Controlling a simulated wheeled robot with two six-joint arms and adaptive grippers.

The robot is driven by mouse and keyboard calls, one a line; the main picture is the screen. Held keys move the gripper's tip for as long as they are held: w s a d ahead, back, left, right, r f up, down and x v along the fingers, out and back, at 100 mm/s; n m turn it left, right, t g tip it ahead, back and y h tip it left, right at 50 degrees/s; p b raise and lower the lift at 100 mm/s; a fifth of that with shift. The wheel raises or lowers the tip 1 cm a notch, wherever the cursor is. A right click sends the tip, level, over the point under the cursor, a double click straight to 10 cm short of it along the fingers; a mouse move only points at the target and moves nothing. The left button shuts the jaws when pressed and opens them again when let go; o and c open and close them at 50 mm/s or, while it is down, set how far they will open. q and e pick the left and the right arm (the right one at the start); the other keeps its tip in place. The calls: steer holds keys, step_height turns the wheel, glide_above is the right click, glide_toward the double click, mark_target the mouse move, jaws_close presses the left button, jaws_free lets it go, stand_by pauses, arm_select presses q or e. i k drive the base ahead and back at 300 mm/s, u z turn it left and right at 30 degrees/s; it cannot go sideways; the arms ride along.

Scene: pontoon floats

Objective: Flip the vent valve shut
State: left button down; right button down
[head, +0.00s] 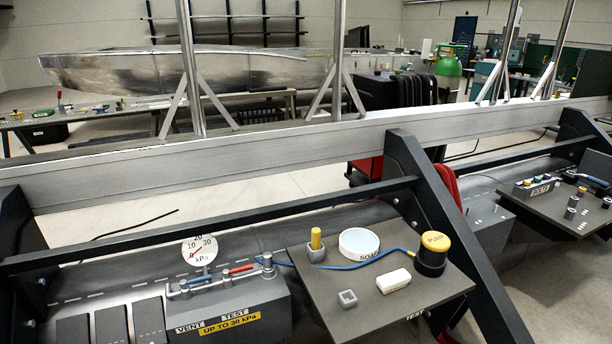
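A grey test block (240,310) carries a short metal pipe with two small valves on top. The valve with a blue lever (197,282) stands at the left, above the VENT label (189,328). The valve with a red lever (240,269) stands to its right, above the TEST label (234,317). Both levers appear to lie roughly along the pipe; the exact angles are too small to tell. A round white pressure gauge (200,249) marked kPa rises behind the valves, its red needle near the low end. Neither of my grippers is in view.
A dark shelf (380,318) right of the block holds a white SOAP dish (359,243), a yellow-capped pot (433,254), a white block (394,281) and a blue hose (340,267). A black rail (200,226) crosses behind the gauge. A slanted black frame (440,220) stands right.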

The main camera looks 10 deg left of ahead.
mark_target(184, 283)
steer(key=u, duration=1.2)
